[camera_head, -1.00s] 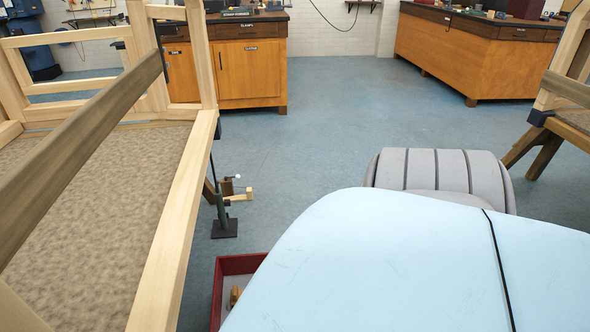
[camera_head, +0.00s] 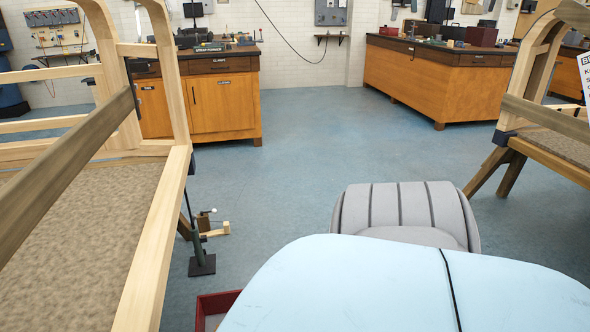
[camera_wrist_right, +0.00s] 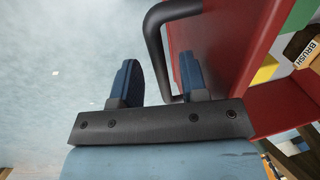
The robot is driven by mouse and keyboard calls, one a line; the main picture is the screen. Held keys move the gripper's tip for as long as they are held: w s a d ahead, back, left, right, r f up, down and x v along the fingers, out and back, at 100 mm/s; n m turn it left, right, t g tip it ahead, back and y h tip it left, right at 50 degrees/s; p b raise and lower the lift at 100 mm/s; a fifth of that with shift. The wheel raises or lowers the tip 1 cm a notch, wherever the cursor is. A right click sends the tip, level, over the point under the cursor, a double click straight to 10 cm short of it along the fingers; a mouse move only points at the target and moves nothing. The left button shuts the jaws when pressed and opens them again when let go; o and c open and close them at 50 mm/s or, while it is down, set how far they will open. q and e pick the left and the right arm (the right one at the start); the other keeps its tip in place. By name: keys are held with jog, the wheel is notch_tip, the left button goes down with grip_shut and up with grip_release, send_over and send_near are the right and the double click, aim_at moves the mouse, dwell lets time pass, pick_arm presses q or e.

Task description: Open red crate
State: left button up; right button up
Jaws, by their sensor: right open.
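The red crate (camera_head: 206,302) shows only as a corner at the bottom of the head view; a light blue surface hides the rest. In the right wrist view a red panel (camera_wrist_right: 222,40) fills the upper right, with a dark curved handle (camera_wrist_right: 153,40) standing out from it. My right gripper (camera_wrist_right: 157,62) is open. The handle's bar runs between its two blue fingers, and I cannot tell whether they touch it. The right finger is close to the red panel. My left gripper is not in view.
A wooden bodyframe (camera_head: 165,215) stands at the left, another (camera_head: 540,125) at the right. A small post on a black foot (camera_head: 202,265) stands near the crate. A box marked BRUSH (camera_wrist_right: 309,55) shows beside the panel. The blue floor (camera_head: 300,135) is clear towards the cabinets.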

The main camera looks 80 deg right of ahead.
pick_arm(q)
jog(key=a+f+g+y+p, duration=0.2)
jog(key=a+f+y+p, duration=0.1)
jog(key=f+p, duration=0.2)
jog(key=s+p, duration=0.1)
jog(key=p, duration=0.1)
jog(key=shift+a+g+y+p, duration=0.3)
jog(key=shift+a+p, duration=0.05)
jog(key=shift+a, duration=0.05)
pick_arm(e)
notch_tip(320, 180, up, 13)
jog(key=s+d, duration=0.1)
jog(key=s, duration=0.1)
jog(key=shift+r, duration=0.2)
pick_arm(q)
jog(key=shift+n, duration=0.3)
pick_arm(e)
jog(key=shift+s, duration=0.25)
